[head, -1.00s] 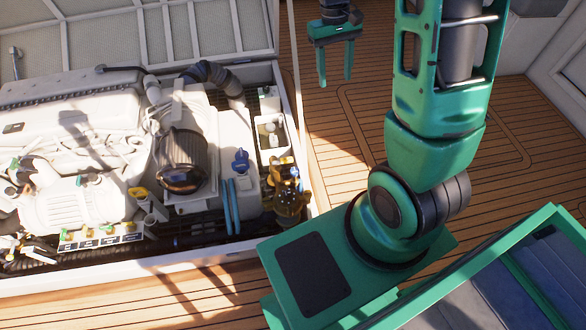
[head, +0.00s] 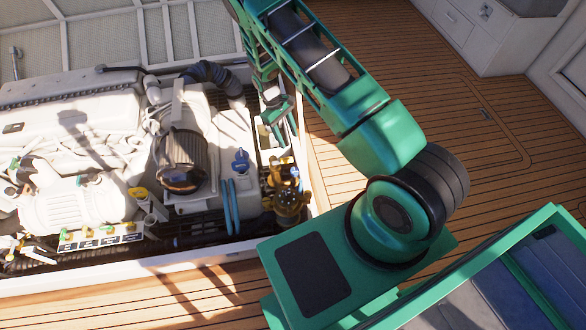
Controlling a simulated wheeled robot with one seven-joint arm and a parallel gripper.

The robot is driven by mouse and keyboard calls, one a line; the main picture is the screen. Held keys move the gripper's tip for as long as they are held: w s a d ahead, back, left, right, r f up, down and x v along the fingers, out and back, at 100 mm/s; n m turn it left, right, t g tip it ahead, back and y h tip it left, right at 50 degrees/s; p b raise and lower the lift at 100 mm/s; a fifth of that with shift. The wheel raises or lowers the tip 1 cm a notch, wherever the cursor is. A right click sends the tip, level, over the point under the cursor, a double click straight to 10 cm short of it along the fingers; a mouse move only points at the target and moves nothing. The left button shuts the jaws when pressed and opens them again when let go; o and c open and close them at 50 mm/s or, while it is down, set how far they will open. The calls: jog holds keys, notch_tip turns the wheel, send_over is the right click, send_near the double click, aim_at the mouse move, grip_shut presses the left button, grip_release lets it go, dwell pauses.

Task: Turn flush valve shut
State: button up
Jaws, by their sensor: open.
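My gripper (head: 284,134) is open and empty, its fingers pointing down over the right end of the engine bay, in front of a white box (head: 268,137). Just below it in the picture is a brass fitting (head: 291,199) with small yellow and blue parts near its top. A blue handle (head: 240,161) stands to the left of the gripper. A row of small coloured handles (head: 88,231) sits above labels at the front left. I cannot tell which of these is the flush valve. My gripper appears apart from all of them.
The white engine (head: 70,130) fills the left of the bay. A dark ribbed cylinder (head: 184,160), a black hose (head: 215,72) and blue hoses (head: 230,207) stand near the gripper. The bay's white rim (head: 318,190) borders open wooden deck (head: 465,115) on the right.

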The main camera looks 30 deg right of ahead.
jog(key=n, duration=0.1)
send_near(295, 170)
jog(key=x, duration=0.8)
jog(key=shift+a+f, duration=0.15)
jog(key=shift+f, duration=0.1)
jog(key=c, duration=1)
jog(key=shift+c, duration=0.2)
